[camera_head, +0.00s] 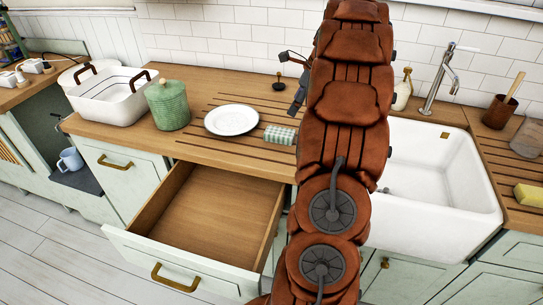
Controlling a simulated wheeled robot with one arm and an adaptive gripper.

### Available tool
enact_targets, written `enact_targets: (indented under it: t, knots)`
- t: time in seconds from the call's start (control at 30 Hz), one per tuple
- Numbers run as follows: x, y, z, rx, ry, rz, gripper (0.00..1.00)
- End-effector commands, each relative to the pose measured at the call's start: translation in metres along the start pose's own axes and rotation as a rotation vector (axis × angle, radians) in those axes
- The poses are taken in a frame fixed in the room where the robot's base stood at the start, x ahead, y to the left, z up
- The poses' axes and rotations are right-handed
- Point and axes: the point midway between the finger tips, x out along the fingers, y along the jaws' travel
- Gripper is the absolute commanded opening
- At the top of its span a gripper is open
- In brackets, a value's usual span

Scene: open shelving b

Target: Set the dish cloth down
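The dish cloth (280,135), a small folded piece with green and white stripes, lies on the wooden counter right of the white plate and just left of my arm. My gripper (287,84) shows partly behind my brown arm, above and behind the cloth in the picture. Its dark grey fingers are spread apart, with one pointing left and one pointing down. I see nothing held between them, and the gripper looks apart from the cloth. The gripper's base is hidden by my arm.
A white plate (232,120), green lidded jar (168,106) and white basin (112,100) stand on the counter (215,150). An empty drawer (205,215) is pulled open below. The white sink (440,185) is at right.

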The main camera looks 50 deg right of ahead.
Motion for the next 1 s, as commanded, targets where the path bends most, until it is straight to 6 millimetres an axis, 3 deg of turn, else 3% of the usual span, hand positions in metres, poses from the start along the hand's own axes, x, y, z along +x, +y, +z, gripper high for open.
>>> enact_targets:
  t: [0.17,0.27,0.5,0.63,0.87,1.0]
  knots:
    - [0.001,0.008,0.007,-0.034,0.006,0.008,0.84]
    - [0.004,0.029,0.025,-0.133,0.020,0.027,0.84]
    - [0.019,0.129,0.077,-0.566,0.076,0.129,0.84]
    - [0.025,0.187,0.091,-0.818,0.100,0.191,0.84]
    - [0.031,0.287,0.094,-1.269,0.125,0.306,0.84]
    - [0.033,0.344,0.080,-1.548,0.130,0.387,0.84]
